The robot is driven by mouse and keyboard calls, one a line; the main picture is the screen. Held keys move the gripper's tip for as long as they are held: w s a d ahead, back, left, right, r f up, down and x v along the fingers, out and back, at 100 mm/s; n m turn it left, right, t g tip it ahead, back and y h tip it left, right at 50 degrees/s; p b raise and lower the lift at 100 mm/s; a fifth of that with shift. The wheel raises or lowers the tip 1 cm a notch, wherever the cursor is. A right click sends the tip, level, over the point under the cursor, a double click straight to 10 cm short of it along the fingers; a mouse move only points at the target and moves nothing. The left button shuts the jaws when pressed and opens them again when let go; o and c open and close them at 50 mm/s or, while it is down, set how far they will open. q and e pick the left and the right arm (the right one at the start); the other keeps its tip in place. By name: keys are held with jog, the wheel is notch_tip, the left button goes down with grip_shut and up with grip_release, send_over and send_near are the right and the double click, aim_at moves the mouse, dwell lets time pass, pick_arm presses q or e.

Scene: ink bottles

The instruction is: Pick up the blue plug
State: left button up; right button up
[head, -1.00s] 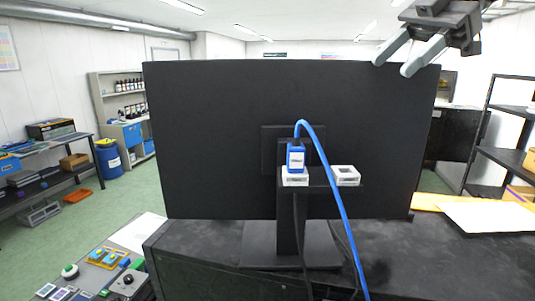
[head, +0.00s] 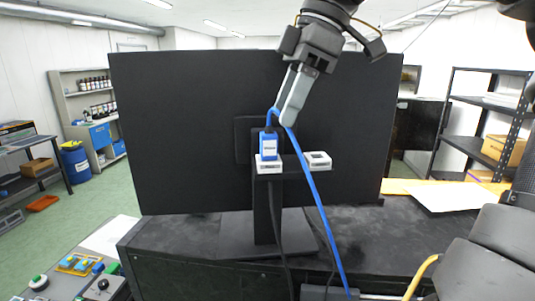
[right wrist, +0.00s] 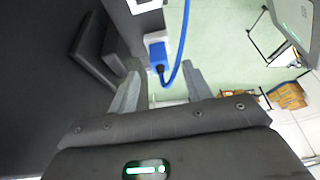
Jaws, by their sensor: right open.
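The blue plug (head: 269,145) stands upright in a white socket block (head: 268,165) on the bracket behind the black monitor. A blue cable (head: 312,190) loops from its top and hangs down. My right gripper (head: 287,108) is open and empty, pointing down just above the plug and a little to its right, in front of the cable's upper part. In the right wrist view the plug (right wrist: 158,54) shows ahead of the gap between the two fingers (right wrist: 160,76), with the cable curving beside it. My left gripper is not in view.
A second white socket block (head: 318,159) with nothing in it sits right of the plug. The black monitor (head: 180,120) rises close behind. A dark cable hangs below the bracket. A control panel (head: 85,275) lies at lower left; shelves (head: 485,110) stand at right.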

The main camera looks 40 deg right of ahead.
aim_at(275, 133)
jog(key=shift+w+a+f, duration=0.15)
jog(key=shift+w+f, duration=0.05)
jog(key=shift+f, duration=0.15)
jog(key=shift+f+p, duration=0.3)
jog(key=p+x, duration=0.1)
jog(key=x, duration=0.2)
jog(key=shift+a+f+p, duration=0.1)
jog(key=shift+f+p, duration=0.1)
jog(key=shift+p, duration=0.1)
jog(key=shift+w+f, duration=0.3)
jog(key=shift+f, duration=0.2)
jog(key=shift+s+a, duration=0.1)
jog(key=shift+c, duration=1.1)
jog(key=c, duration=0.7)
